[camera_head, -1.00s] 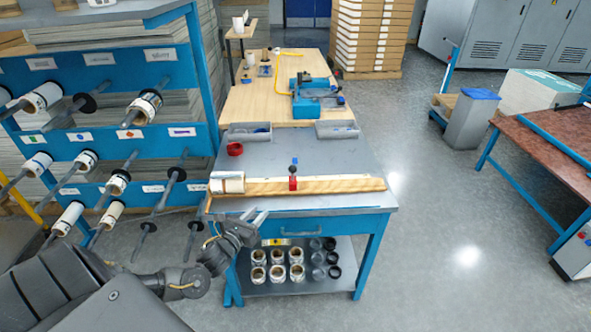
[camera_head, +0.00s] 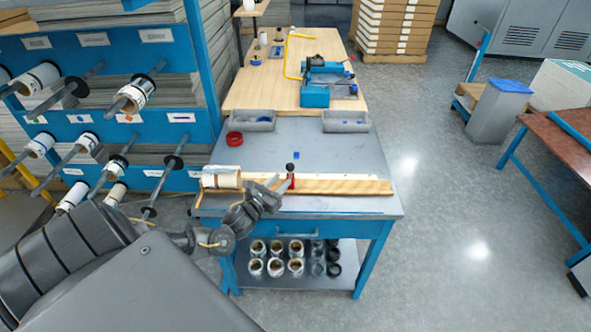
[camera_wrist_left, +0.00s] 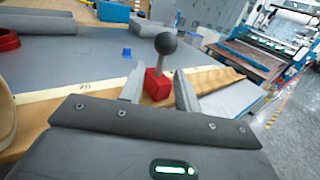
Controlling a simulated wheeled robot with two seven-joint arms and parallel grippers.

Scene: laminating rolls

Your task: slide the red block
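The red block (camera_head: 291,182) with a black ball knob on a post sits on the wooden rail (camera_head: 345,186) on the table. It also shows in the left wrist view (camera_wrist_left: 157,84), between and just beyond my fingertips. My left gripper (camera_head: 277,184) is open, with one finger to each side of the block in the wrist view; I cannot tell whether either touches it. A white roll (camera_head: 222,177) lies at the left end of the rail. My right gripper is not in view.
Two grey bins (camera_head: 251,120) stand at the table's back edge. A red ring (camera_head: 234,139) and a small blue piece (camera_head: 296,155) lie on the grey top. A rack with rolls (camera_head: 135,95) stands at the left. The grey top behind the rail is mostly clear.

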